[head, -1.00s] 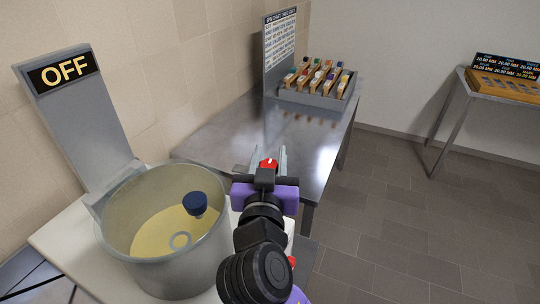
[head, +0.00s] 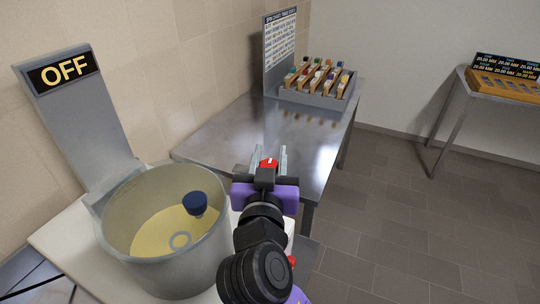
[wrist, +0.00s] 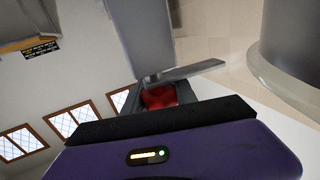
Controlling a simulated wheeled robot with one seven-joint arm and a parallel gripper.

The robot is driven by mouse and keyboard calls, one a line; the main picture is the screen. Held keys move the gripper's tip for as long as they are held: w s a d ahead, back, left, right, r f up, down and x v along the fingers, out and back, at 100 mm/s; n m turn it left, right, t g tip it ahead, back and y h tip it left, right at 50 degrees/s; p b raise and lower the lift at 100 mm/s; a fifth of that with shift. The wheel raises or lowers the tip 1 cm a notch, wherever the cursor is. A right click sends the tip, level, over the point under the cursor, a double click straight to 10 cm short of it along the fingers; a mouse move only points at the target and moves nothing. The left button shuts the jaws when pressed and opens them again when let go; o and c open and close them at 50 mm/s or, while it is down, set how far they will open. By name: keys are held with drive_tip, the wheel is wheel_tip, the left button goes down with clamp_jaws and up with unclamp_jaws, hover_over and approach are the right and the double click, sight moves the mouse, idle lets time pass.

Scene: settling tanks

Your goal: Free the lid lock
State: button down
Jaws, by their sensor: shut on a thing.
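My gripper (head: 268,166) has a purple body and reaches out to the right of the round metal tank. Its jaws are shut on a red knob (head: 268,163), which shows a small white mark on top. In the wrist view the red knob (wrist: 158,97) sits between the grey fingers, partly hidden by them and by the gripper body. The tank (head: 165,230) is open at the top, with its upright lid or back panel (head: 80,120) bearing an "OFF" sign (head: 64,70). What the knob is mounted on is mostly hidden.
A steel table (head: 230,135) behind holds a rack (head: 320,92) of several colour-capped items. Another stand (head: 505,82) is far right. Open tiled floor lies right.

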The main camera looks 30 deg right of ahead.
drive_tip(key=shift+f+h+b, duration=0.1)
drive_tip(key=shift+h+b, duration=0.2)
drive_tip(key=shift+b, duration=0.05)
drive_tip(key=shift+m+g+h+b, duration=0.7)
drive_tip(key=shift+m+g+b, duration=0.1)
drive_tip(key=shift+b, duration=0.15)
drive_tip(key=shift+s+d+m+g+h+b, duration=0.25)
drive_tip(key=shift+m+g+h+b, duration=0.25)
drive_tip(key=shift+m+g+h, duration=0.25)
drive_tip(key=c, duration=1)
unclamp_jaws()
drive_tip(key=b+v, duration=0.1)
drive_tip(key=v, duration=0.6)
drive_tip(key=shift+s+a+b, duration=0.25)
drive_tip(key=shift+s+b, duration=0.05)
drive_tip(key=shift+b, duration=0.1)
